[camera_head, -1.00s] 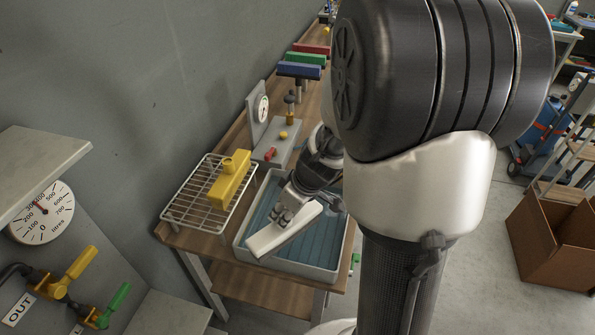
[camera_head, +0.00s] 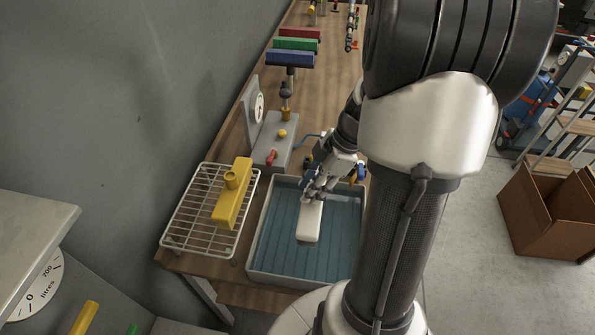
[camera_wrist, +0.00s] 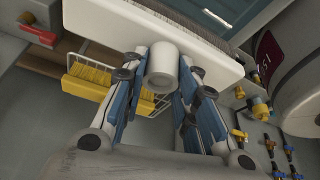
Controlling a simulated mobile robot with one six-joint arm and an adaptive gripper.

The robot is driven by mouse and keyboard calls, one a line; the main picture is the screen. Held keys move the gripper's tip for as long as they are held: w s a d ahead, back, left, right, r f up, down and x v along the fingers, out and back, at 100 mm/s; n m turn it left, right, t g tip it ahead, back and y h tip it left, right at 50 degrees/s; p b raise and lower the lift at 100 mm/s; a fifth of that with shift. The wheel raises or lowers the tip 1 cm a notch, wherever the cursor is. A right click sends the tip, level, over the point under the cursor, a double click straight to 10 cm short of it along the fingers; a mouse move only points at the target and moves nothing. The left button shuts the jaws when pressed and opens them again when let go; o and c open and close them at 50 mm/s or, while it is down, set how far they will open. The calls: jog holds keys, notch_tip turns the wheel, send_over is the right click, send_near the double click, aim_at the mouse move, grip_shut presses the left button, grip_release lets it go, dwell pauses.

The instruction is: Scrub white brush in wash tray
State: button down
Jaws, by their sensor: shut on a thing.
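The white brush (camera_head: 310,221) is held in my gripper (camera_head: 322,187) over the wash tray (camera_head: 256,245), a grey-rimmed tray with a blue ribbed inside. In the wrist view my gripper (camera_wrist: 163,85) is shut around the brush's round white post. The brush's white block (camera_wrist: 140,30) spans the top of that view, with grey bristles along its far edge. The brush lies within the tray's outline in the head view. I cannot tell whether the bristles touch the tray floor.
A yellow brush (camera_head: 233,195) lies on a white wire rack (camera_head: 190,222) left of the tray. A grey gauge unit with a red lever (camera_head: 271,158) stands behind. Blue (camera_head: 290,58), green and red brush heads are farther back. A cardboard box (camera_head: 545,215) is on the floor at right.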

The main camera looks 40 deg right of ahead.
jog(key=shift+w+f, duration=0.15)
jog(key=shift+w, duration=0.1)
jog(key=shift+s+f, duration=0.15)
jog(key=shift+s, duration=0.05)
jog(key=f+b, duration=0.2)
jog(key=f, duration=0.1)
jog(key=f+b, duration=0.1)
jog(key=f, duration=0.1)
jog(key=shift+s, duration=0.25)
jog(key=shift+f+b, duration=1.3)
jog(key=shift+f, duration=1.15)
